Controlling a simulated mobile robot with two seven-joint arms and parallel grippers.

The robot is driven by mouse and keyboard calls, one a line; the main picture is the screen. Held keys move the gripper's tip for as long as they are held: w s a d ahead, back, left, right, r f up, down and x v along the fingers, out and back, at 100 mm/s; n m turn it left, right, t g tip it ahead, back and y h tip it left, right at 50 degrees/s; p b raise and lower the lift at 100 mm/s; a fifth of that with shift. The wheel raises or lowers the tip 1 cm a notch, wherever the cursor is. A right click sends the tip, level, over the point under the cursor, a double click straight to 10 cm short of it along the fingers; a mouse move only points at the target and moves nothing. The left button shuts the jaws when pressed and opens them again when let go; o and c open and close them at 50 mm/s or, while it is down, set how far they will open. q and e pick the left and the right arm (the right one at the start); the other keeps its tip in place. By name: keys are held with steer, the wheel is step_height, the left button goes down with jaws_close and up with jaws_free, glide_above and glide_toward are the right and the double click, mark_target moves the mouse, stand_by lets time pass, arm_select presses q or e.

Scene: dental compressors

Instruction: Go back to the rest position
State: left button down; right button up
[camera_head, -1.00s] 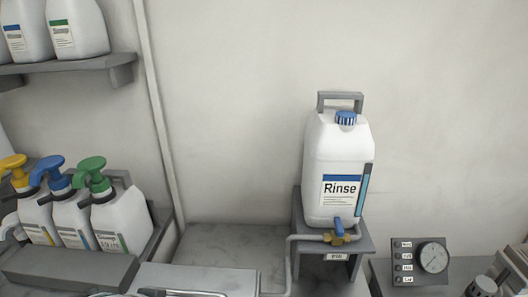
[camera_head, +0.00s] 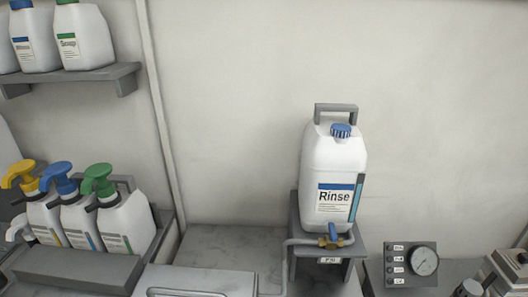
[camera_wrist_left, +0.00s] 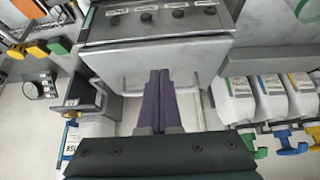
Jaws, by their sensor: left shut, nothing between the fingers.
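My left gripper (camera_wrist_left: 160,75) shows in the left wrist view, its two dark purple fingers pressed together with nothing between them. The fingers point toward a grey unit with a row of dark knobs (camera_wrist_left: 160,30). Neither gripper shows in the head view. My right gripper is in no view. A white Rinse container (camera_head: 333,170) with a blue cap stands upright on a grey stand in the head view, its blue-handled tap (camera_head: 334,238) at the front.
Pump bottles with yellow, blue and green tops (camera_head: 92,225) stand in a grey rack at the left. A wall shelf (camera_head: 75,80) with bottles is above. A gauge panel (camera_head: 411,264) is at lower right.

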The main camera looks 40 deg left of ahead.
arm_select(q)
steer(key=s+d+r+m+g+h, duration=0.15)
steer(key=d+r+m, duration=0.3)
steer(key=r, duration=0.45)
steer(key=s+d+r+m+g+h, duration=0.1)
steer(key=d+r+m+h, duration=0.1)
steer(key=d+r+m, duration=0.5)
step_height(320, 180, up, 20)
steer(key=n+p, duration=0.3)
steer(key=p, duration=1.5)
steer(key=shift+a, duration=0.4)
steer(key=shift+w+f+t, duration=0.1)
steer(key=shift+t, duration=0.15)
